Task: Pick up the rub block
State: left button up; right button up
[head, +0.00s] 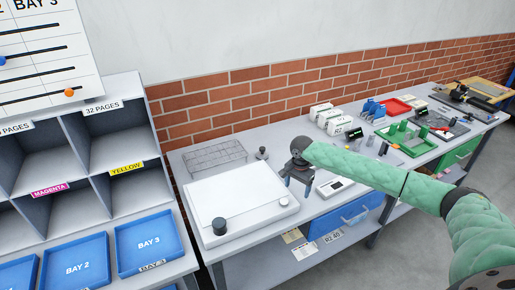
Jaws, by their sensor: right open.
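My right gripper (298,187) is open, with its fingers pointing down near the right edge of the white board (238,200) on the grey bench. I see nothing held between the fingers. I cannot pick out the rub block for certain. A dark round knob-like piece (219,226) sits at the board's front left, and a small white piece (284,200) sits near its right edge. A small dark piece (262,154) stands behind the board. The gripper and green arm hide part of the bench. My left gripper is not in view.
A wire rack (214,157) stands behind the board. A small scale-like device (335,187) lies right of the gripper. Shelves with blue bay trays (150,243) stand left.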

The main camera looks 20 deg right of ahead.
aim_at(261, 156)
jog(key=i, duration=1.15)
